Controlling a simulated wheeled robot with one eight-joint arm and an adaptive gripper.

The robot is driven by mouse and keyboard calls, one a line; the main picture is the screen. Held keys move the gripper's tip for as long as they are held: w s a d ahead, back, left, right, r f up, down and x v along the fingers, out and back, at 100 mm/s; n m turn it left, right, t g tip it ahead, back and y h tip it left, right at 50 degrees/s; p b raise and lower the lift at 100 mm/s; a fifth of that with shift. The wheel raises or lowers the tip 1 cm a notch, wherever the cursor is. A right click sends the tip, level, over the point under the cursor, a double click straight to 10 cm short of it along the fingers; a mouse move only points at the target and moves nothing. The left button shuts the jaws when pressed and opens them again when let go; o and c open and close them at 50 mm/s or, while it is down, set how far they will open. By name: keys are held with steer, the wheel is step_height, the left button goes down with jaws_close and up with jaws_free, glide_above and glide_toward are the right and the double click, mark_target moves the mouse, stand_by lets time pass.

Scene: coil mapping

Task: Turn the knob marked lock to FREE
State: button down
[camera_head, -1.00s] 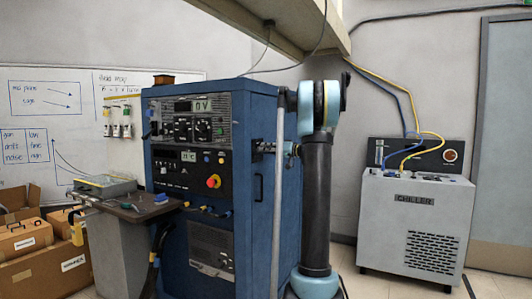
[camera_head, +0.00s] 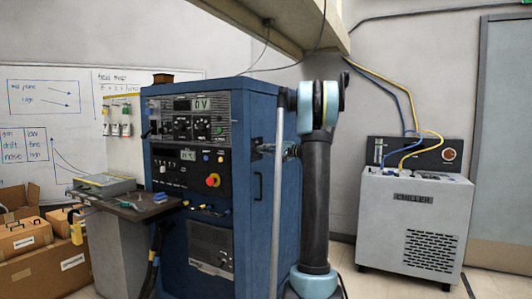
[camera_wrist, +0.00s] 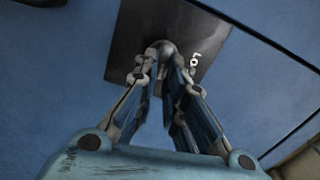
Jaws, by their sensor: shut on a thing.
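The lock knob (camera_wrist: 168,46) is a small grey rounded knob on a black plate (camera_wrist: 208,35). White lettering starting "LO" shows on the plate to the right of the knob; the rest of the label is hidden or cut off. My gripper (camera_wrist: 163,58) has its fingertips closed around the knob in the wrist view. In the head view my gripper (camera_head: 272,149) reaches the right side of the blue cabinet (camera_head: 262,105), and the knob there is too small to make out. No FREE mark or pointer is readable.
The cabinet's front has meters and a red knob (camera_head: 212,180). A vertical handle (camera_head: 257,188) is on its side below my gripper. A chiller (camera_head: 415,225) stands at the right, with open floor between. A shelf (camera_head: 290,25) hangs overhead.

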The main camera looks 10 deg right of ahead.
steer(key=shift+d+f+m, duration=0.1)
steer(key=shift+f+m, duration=0.05)
steer(key=shift+m, duration=0.55)
steer(key=c, duration=1.7)
jaws_free()
steer(key=shift+w+f, duration=0.15)
steer(key=shift+o, duration=0.2)
steer(key=v, duration=1.2)
